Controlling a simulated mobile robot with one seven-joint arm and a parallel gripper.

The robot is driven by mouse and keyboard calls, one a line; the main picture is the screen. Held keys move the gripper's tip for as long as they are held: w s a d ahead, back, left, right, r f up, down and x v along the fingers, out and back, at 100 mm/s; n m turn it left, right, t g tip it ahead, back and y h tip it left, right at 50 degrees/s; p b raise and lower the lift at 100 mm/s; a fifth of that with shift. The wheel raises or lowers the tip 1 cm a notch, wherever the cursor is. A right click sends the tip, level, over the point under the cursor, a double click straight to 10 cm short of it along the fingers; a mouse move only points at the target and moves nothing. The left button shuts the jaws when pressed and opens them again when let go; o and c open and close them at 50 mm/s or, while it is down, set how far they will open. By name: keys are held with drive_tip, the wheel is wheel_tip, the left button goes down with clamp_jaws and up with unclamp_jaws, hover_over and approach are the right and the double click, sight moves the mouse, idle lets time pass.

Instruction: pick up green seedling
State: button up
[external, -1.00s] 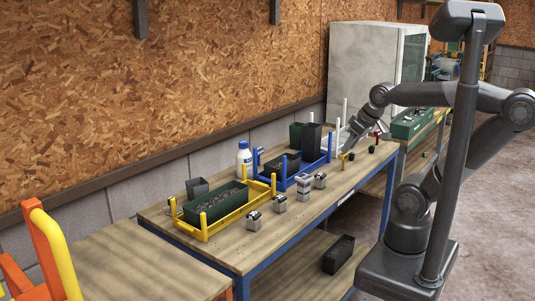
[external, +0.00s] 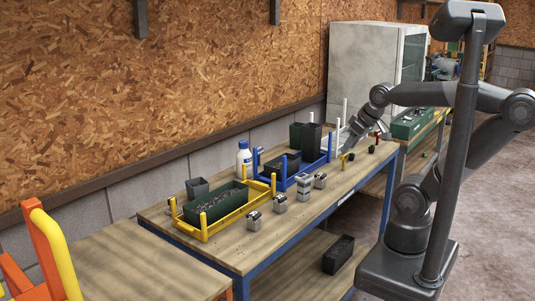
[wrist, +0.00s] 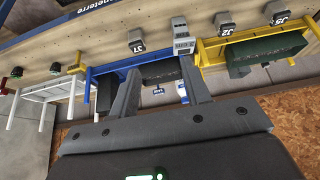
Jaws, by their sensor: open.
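Two small dark pots stand on the workbench at the left of the wrist view. One shows a little green on it, which looks like a green seedling (wrist: 16,73), and the other is a second small pot (wrist: 55,68). In the external view a small dark pot (external: 371,149) stands near the right end of the bench; its plant is too small to make out. My gripper (wrist: 158,66) is open, with nothing between its fingers. It is above the bench, apart from the pots, which lie off to one side of it in the wrist view.
A blue rack (external: 301,178) and a yellow rack (external: 207,233) hold dark green and black containers. Several small grey blocks (external: 280,204) line the bench front. White posts (external: 337,133) stand near my gripper. A white bottle (external: 244,160) is at the back. The bench front has bare room.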

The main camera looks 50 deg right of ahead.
drive_tip(key=shift+o, duration=0.6)
drive_tip(key=shift+w, duration=0.1)
drive_tip(key=w+d+r+g, duration=0.2)
drive_tip(key=w+d+r, duration=0.2)
drive_tip(key=w+d, duration=0.6)
drive_tip(key=g, duration=0.4)
hover_over(372, 146)
wheel_tip(372, 146, down, 14)
drive_tip(key=shift+m, duration=0.3)
wheel_tip(372, 146, down, 5)
drive_tip(key=shift+f, duration=0.1)
drive_tip(key=f, duration=0.5)
drive_tip(key=shift+d+f, duration=0.1)
drive_tip(key=shift+d, duration=0.25)
drive_tip(key=c, duration=1.1)
